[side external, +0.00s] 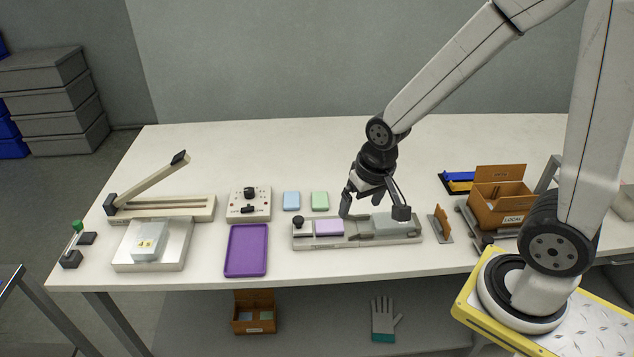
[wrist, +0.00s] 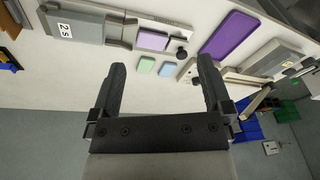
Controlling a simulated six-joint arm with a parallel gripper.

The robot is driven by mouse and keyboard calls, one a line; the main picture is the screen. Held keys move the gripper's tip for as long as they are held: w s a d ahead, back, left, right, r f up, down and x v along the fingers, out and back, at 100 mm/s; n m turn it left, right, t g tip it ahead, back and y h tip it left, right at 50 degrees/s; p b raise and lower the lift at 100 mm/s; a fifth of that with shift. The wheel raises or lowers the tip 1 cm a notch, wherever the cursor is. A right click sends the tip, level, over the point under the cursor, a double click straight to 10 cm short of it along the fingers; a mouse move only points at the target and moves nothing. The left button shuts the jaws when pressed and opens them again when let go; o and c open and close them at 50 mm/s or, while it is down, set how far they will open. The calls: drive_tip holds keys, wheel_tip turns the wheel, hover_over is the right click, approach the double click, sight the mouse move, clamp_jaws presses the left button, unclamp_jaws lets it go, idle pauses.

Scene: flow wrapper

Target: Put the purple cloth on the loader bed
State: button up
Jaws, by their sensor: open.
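The purple cloth (side external: 329,227) is a small pale lavender block. It lies flat on the left part of the long grey loader bed (side external: 350,241), beside a black knob, and also shows in the wrist view (wrist: 152,41). The cloth is apart from the fingers.
A blue cloth (side external: 291,201) and a green cloth (side external: 320,201) lie behind the loader. A purple tray (side external: 246,250) and a control box (side external: 250,204) stand left. A grey cover (side external: 396,224) sits on the loader's right end. A cardboard box (side external: 498,197) stands right.

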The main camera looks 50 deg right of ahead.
drive_tip(key=s+n, duration=0.1)
drive_tip(key=n, duration=0.1)
drive_tip(key=s+n, duration=0.1)
drive_tip(key=shift+s+a+r+n, duration=0.1)
drive_tip(key=shift+s+a+n, duration=0.2)
drive_tip(key=shift+n, duration=0.1)
